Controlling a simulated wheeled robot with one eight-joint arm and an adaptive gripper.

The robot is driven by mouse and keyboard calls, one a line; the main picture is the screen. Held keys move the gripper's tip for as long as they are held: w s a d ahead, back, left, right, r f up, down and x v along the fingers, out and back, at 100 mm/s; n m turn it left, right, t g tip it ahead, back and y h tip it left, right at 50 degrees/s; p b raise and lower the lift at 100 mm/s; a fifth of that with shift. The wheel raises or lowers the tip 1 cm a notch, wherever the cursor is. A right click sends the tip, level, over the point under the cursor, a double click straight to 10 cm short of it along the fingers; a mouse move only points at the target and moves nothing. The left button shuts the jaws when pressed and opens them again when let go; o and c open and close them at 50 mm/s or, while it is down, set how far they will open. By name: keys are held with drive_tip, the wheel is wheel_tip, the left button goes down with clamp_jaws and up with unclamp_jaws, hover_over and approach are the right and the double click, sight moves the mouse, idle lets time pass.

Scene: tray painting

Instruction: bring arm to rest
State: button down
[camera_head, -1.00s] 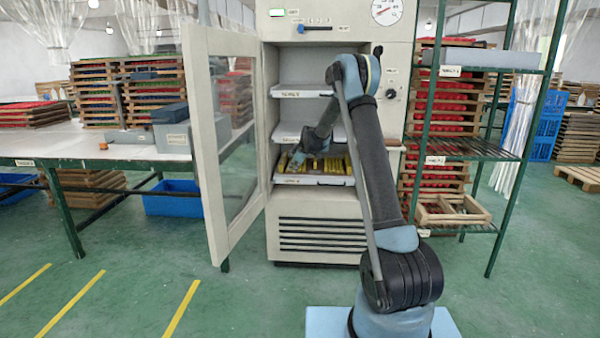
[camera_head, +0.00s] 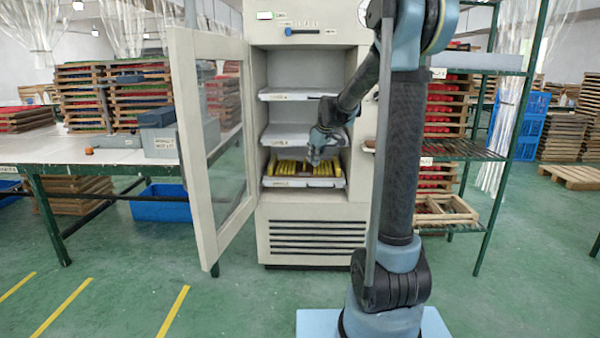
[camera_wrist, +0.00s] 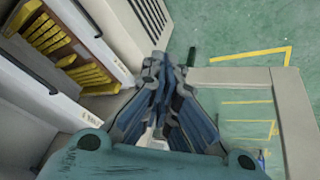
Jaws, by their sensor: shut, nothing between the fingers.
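My arm stands upright in front of the open cabinet (camera_head: 258,222). My gripper (camera_head: 314,160) hangs from its end, in front of the cabinet opening and near the lowest shelf's tray. In the wrist view my gripper (camera_wrist: 166,75) is shut, its fingers together with nothing between them. Beyond the fingers are the cabinet's vented front, the floor and the open door. The tray (camera_head: 304,183) of yellow pieces (camera_head: 285,167) sits on the lowest shelf; the yellow pieces also show at upper left in the wrist view (camera_wrist: 50,35).
The cabinet door (camera_head: 215,140) stands open to the left, its frame at the right in the wrist view (camera_wrist: 292,110). A green shelf rack (camera_head: 512,120) stands right of my arm. A work table (camera_head: 95,156) is at left. Green floor in front of the cabinet is clear.

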drive_tip(key=s+d+f+m+g+h, duration=0.15)
drive_tip(key=s+d, duration=0.25)
drive_tip(key=s, duration=0.7)
drive_tip(key=s+d+f+m, duration=0.2)
drive_tip(key=s+d+m, duration=0.1)
drive_tip(key=s, duration=0.8)
drive_tip(key=s+d+f+m, duration=0.1)
drive_tip(key=s+d+m, duration=0.25)
drive_tip(key=s, duration=0.75)
drive_tip(key=s+d+f+m, duration=0.1)
drive_tip(key=s+d+f, duration=0.2)
drive_tip(key=s+f, duration=0.4)
drive_tip(key=s+g+h, duration=0.1)
drive_tip(key=s, duration=0.2)
drive_tip(key=shift+s+m, duration=0.15)
drive_tip(key=shift+m, duration=0.25)
